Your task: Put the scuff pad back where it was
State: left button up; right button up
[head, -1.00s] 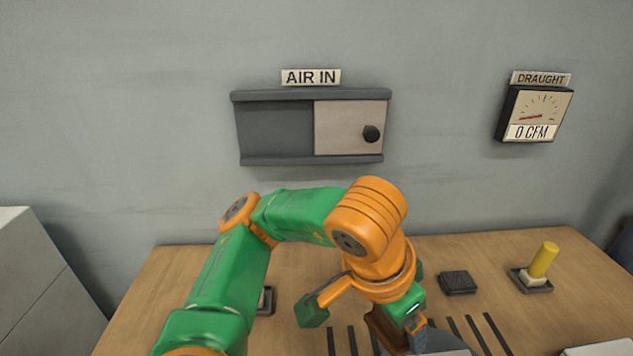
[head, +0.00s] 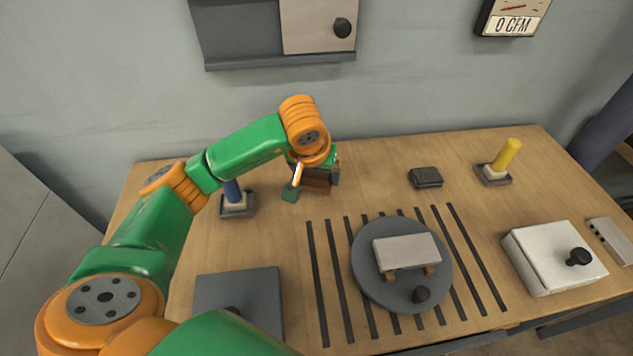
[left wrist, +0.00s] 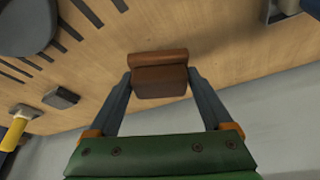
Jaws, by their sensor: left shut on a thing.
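The scuff pad, a reddish-brown block (head: 316,183), is between the fingers of my left gripper (head: 314,184) at the back of the table, left of the middle. In the left wrist view the brown pad (left wrist: 160,80) sits between the two grey fingertips of the gripper (left wrist: 160,84), its long side across them. It is at or just above the wood; I cannot tell if it touches. The gripper partly hides it in the head view. My right gripper is not in view.
A dark block (head: 425,177) and a yellow-handled tool (head: 507,155) in a holder stand to the right. A blue-handled one (head: 233,192) stands left. In front are dark slots and a round grey plate (head: 362,284) bearing a pale block (head: 406,250). A white box (head: 535,262) is front right.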

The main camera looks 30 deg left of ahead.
aim_at(318, 182)
pick_arm(q)
jog(key=p+x, duration=0.1)
jog(key=x, duration=0.3)
jog(key=shift+s, duration=0.2)
jog(key=shift+f, duration=0.4)
jog(key=shift+f, duration=0.1)
jog(key=shift+f+b, duration=0.15)
jog(key=shift+b, duration=0.2)
jog(key=o, duration=1.1)
jog(key=shift+r+p, duration=0.35)
jog(key=shift+r, duration=0.25)
jog(key=v, duration=1.1)
jog(key=shift+s+r, duration=0.1)
jog(key=shift+s, duration=0.15)
